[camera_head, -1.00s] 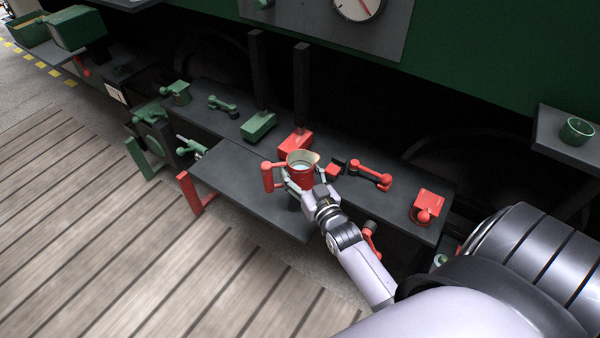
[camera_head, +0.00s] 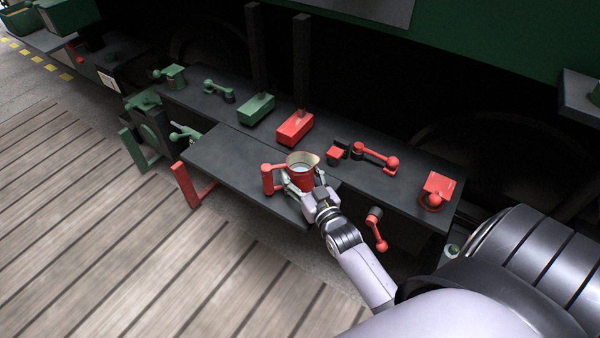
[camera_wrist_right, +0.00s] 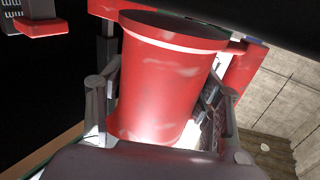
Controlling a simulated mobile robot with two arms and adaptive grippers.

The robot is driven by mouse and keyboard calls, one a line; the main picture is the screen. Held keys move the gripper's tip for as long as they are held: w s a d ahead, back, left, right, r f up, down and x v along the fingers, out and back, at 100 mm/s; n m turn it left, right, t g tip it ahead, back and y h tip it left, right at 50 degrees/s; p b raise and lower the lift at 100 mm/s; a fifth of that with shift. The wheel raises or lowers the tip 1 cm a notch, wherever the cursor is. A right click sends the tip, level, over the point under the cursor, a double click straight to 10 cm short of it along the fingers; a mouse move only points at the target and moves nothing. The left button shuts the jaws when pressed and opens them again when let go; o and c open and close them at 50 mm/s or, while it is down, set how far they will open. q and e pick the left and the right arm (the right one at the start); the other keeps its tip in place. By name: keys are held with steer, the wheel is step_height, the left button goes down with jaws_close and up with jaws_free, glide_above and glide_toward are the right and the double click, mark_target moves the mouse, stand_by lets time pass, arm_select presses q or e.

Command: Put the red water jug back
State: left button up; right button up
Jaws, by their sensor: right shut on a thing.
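The red water jug (camera_head: 303,178) has a cream rim, a spout to the right and a red handle at its left. Pale water shows inside it. My right gripper (camera_head: 299,186) is shut on the jug's body and holds it upright at the right part of the near dark shelf. I cannot tell whether the jug's base touches the shelf. In the right wrist view the red jug (camera_wrist_right: 165,85) fills the middle, with my right gripper's fingers (camera_wrist_right: 160,115) on both sides of it. My left gripper does not show.
The dark shelf (camera_head: 225,165) is bare to the jug's left. Behind it, a dark bench (camera_head: 225,105) carries a green block (camera_head: 257,109), a red block (camera_head: 295,128) and a red lever (camera_head: 375,157). A red crank (camera_head: 376,228) hangs right of my arm. Wooden planks (camera_head: 80,230) lie at left.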

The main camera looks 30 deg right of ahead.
steer(key=shift+f+b, duration=0.45)
steer(key=shift+f, duration=0.2)
stand_by(0.3)
steer(key=o, duration=1.6)
steer(key=shift+o, duration=0.5)
steer(key=s+a, duration=0.1)
steer(key=s, duration=1.1)
steer(key=shift+a, duration=0.35)
steer(key=shift+w+r, duration=0.1)
